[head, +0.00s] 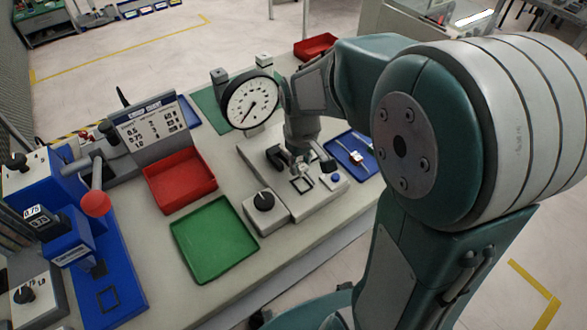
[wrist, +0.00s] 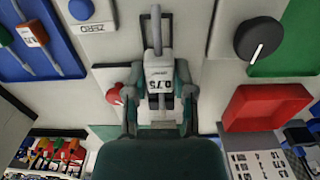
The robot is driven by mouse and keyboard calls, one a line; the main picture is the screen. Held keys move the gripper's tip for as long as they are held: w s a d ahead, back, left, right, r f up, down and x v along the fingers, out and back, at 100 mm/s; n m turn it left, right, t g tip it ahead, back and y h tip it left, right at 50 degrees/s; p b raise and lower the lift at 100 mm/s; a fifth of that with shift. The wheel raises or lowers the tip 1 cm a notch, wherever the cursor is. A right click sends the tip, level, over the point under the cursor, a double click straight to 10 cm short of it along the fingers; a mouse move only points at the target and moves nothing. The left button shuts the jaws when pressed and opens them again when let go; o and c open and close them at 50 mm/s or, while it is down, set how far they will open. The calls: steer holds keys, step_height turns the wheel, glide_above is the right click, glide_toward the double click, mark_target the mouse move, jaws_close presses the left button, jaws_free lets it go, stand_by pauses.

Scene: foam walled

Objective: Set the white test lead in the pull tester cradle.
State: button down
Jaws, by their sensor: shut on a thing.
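My gripper (wrist: 158,88) is shut on the white test lead (wrist: 158,73), with a finger on each side of its white tag marked 0.75. The lead's grey end points up the wrist picture, over a dark square outline (wrist: 146,28) on the tester base. In the head view my gripper (head: 300,165) is low over the pull tester base (head: 285,202), just behind that dark outline (head: 302,184), and mostly hides the lead. I cannot tell whether the lead touches the cradle. The tester's round dial (head: 250,100) stands to the left of my gripper.
A blue tray (head: 368,168) with other leads lies right of the tester. A knob box (head: 265,203), green tray (head: 213,240) and red tray (head: 180,180) are to its left. A blue press with a red ball lever (head: 96,203) stands at the far left.

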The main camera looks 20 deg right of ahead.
mark_target(302, 185)
steer(key=shift+d, duration=0.65)
steer(key=shift+a+f, duration=0.75)
steer(key=shift+f, duration=0.35)
steer(key=shift+a+f, duration=0.1)
steer(key=shift+f, duration=0.25)
steer(key=shift+d+f, duration=0.55)
steer(key=shift+f, duration=0.25)
steer(key=shift+a, duration=0.3)
steer(key=shift+d, duration=0.25)
